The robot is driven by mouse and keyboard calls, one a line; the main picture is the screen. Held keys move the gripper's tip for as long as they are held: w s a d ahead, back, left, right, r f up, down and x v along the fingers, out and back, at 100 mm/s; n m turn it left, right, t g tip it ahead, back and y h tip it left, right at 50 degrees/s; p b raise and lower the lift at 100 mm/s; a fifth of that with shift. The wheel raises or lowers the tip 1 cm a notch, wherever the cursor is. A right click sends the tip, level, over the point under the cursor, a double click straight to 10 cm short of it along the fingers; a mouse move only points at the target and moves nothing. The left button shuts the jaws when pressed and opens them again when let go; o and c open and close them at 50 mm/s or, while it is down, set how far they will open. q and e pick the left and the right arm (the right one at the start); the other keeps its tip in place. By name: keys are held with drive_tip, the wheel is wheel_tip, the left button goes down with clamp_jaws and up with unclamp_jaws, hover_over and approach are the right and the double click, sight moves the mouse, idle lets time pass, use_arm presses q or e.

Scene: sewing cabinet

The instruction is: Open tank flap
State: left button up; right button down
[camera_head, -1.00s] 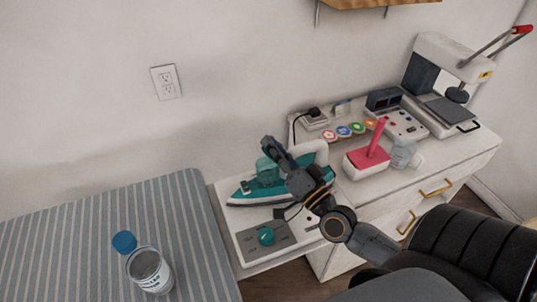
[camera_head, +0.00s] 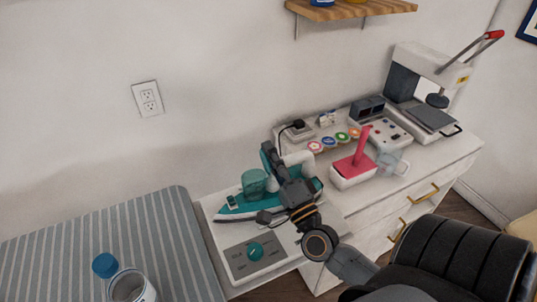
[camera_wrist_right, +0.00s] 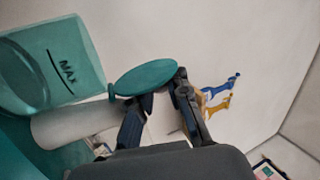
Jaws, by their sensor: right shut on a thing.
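The teal iron (camera_head: 236,210) lies on the white ironing station beside the striped board. Its translucent teal water tank (camera_head: 254,184) rises at the front, and the tank with its MAX mark also fills the upper left of the right wrist view (camera_wrist_right: 60,65). The teal oval tank flap (camera_wrist_right: 146,76) shows at the fingertips of my right gripper (camera_wrist_right: 160,95), to the right of the tank and above the white handle (camera_wrist_right: 75,122). My right gripper (camera_head: 270,160) is shut on the flap; in the head view it hides part of the iron. My left gripper is not in view.
A dial panel (camera_head: 255,256) is in front of the iron. A red-handled white box (camera_head: 352,172), a clear jug (camera_head: 395,163) and a heat press (camera_head: 425,85) stand to the right. The striped board (camera_head: 150,235) carries a jar and blue cap on the left.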

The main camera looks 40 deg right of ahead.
drive_tip(key=shift+f, duration=0.15)
drive_tip(key=c, duration=1.3)
unclamp_jaws()
drive_tip(key=shift+s, duration=0.1)
